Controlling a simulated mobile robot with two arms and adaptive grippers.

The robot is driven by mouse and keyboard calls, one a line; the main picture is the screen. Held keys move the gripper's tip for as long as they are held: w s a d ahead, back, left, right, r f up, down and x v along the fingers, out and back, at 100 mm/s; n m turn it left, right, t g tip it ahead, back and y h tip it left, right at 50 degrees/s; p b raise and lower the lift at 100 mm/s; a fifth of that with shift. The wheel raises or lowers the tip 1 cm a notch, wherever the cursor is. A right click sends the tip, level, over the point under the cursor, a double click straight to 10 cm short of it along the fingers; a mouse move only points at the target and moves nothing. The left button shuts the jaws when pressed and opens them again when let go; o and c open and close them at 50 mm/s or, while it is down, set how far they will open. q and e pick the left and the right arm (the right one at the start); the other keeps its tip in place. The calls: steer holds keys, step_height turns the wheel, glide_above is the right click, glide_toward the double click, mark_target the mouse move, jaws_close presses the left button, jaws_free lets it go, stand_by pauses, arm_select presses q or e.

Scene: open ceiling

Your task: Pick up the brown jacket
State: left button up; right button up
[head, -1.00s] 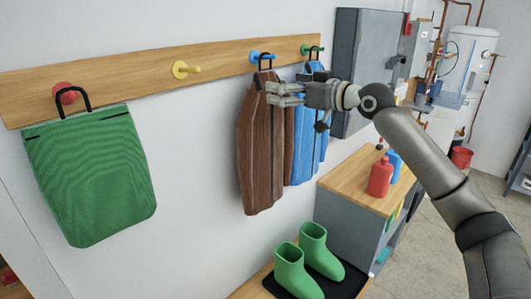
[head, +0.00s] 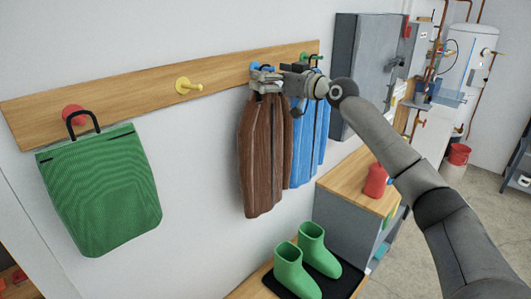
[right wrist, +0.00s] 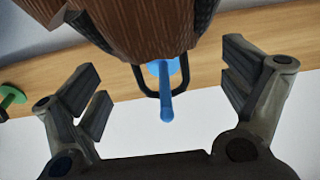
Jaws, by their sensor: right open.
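The brown jacket (head: 264,158) hangs by a black loop from the blue peg on the wooden wall rail. My right gripper (head: 262,82) is at the top of the jacket in the head view and hides most of the peg and loop there. In the right wrist view the jacket (right wrist: 125,25) is at the top, with its loop around the blue peg (right wrist: 165,90). The open fingers of my right gripper (right wrist: 165,88) stand on either side of the loop, with space between. My left gripper is out of view.
A blue jacket (head: 308,140) hangs close to the right of the brown one. A green bag (head: 100,190) hangs at the left and a yellow peg (head: 187,86) is bare. A grey wall cabinet (head: 357,70), green boots (head: 292,272) and a red bottle (head: 375,180) are nearby.

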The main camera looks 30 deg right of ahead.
steer(key=shift+x, duration=0.85)
steer(key=shift+a+f, duration=0.1)
steer(key=shift+s, duration=0.1)
steer(key=shift+c, duration=1.2)
steer(key=c, duration=1.7)
